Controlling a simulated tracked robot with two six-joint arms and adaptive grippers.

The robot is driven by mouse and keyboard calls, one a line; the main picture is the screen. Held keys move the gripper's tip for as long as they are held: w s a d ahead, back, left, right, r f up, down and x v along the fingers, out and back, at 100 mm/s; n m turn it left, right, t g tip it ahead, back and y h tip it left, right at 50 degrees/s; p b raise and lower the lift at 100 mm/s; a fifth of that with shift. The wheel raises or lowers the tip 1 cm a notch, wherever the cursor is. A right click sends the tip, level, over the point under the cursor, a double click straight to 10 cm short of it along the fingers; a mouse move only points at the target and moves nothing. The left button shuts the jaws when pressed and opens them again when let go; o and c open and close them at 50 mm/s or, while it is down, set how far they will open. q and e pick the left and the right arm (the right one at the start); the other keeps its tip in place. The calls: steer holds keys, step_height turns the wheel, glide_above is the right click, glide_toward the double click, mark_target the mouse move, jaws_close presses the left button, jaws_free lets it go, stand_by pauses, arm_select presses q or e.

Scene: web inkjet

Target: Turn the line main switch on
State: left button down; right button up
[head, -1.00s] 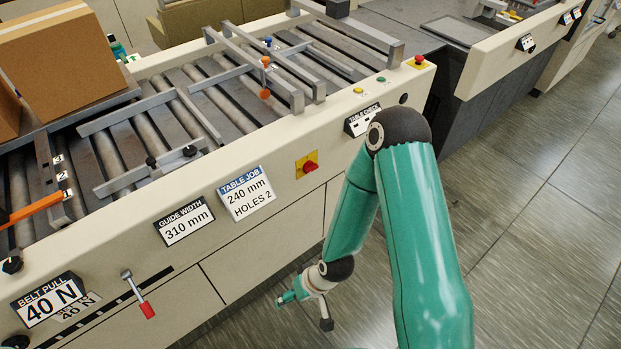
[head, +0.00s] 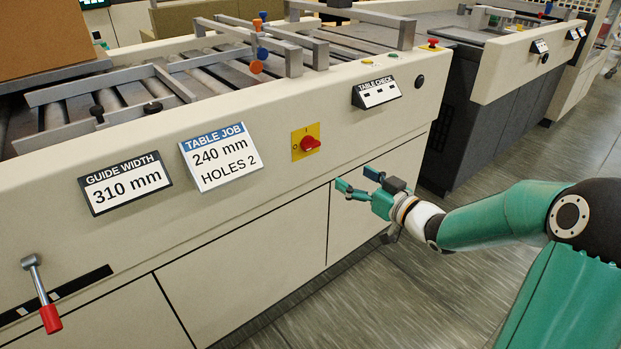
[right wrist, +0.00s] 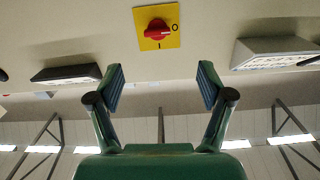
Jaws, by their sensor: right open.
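The main switch is a red rotary knob (head: 310,143) on a yellow square plate on the cream front panel. Its grip lies level, in line with the O mark; the I mark is at the top of the plate. My right gripper (head: 355,179) is open and empty, below and to the right of the switch, apart from it. In the right wrist view the picture is upside down; the red knob (right wrist: 157,29) shows beyond and above the gap between the open fingers (right wrist: 161,72). My left gripper is not in view.
A table job sign (head: 222,158) and guide width sign (head: 125,183) stick out left of the switch. A table check box (head: 377,93) juts out to its right. A red-handled lever (head: 42,295) is at lower left. The floor in front is free.

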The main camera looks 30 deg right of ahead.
steer(key=s+b, duration=0.1)
arm_select(q)
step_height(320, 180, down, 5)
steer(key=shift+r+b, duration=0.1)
steer(key=shift+b, duration=1.05)
arm_select(e)
glide_toward(314, 146)
steer(key=shift+n+t, duration=0.4)
steer(key=w, duration=0.9)
steer(key=shift+w+a+f, duration=0.3)
steer(key=shift+a+f, duration=0.05)
